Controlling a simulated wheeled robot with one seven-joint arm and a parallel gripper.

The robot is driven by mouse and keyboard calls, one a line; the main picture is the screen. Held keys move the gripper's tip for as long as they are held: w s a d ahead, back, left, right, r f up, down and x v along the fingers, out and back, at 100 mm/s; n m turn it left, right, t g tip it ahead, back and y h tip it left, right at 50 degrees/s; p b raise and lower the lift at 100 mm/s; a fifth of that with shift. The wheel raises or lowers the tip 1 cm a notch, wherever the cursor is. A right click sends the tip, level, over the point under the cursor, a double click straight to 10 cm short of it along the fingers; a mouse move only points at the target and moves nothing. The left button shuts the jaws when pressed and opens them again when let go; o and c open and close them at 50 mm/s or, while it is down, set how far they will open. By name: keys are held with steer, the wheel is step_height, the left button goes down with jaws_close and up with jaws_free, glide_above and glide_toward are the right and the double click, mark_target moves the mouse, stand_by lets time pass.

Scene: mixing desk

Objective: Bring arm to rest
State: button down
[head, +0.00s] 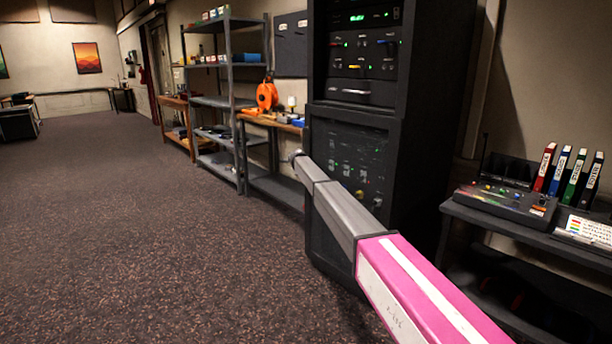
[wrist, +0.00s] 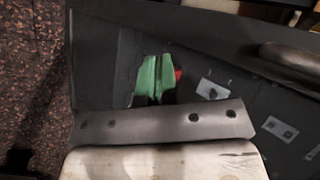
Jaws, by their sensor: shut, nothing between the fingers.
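My arm (head: 340,205), pink and white near me and grey farther out, reaches from the lower right in the head view up to the front of the black equipment rack (head: 352,150). I cannot make out my gripper's fingers in the head view. In the wrist view my gripper (wrist: 156,76) shows as two green fingers side by side beyond a dark grey plate with holes. The fingers are shut with nothing between them. A dark surface with pale labels lies behind them, with a small red patch beside the fingers.
A desk (head: 530,228) at the right holds a mixing console (head: 505,207) and several binders (head: 567,172). Grey metal shelving (head: 238,105) and a wooden workbench (head: 270,121) with an orange cable reel (head: 267,95) stand beyond the rack. The carpeted floor (head: 130,220) at left is clear.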

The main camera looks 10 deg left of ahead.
steer(key=s+a+r, duration=0.2)
steer(key=s+r, duration=0.2)
steer(key=s+d+f+n+g+h, duration=0.1)
steer(key=s+d+f+n, duration=0.3)
steer(key=s+d, duration=0.6)
steer(key=s+d+f+n+g, duration=0.15)
steer(key=s+d+f, duration=0.5)
steer(key=d, duration=0.75)
steer(key=s+d+f+n+g+h, duration=0.1)
steer(key=s+d+f+n+g, duration=0.3)
steer(key=s+d, duration=0.7)
steer(key=s+d+f+n+g, duration=0.1)
steer(key=s+d+f+n, duration=0.1)
steer(key=s+d, duration=0.6)
steer(key=s+d+f+n+g+y, duration=0.1)
steer(key=s+d, duration=0.7)
steer(key=s, duration=0.8)
steer(key=s+d+f+n+g, duration=0.1)
steer(key=s+d+f+n, duration=0.2)
steer(key=s+d+n, duration=0.2)
steer(key=s+d, duration=0.3)
steer(key=s, duration=0.4)
steer(key=shift+s+y, duration=0.3)
steer(key=shift+s, duration=0.1)
steer(key=shift+d, duration=0.1)
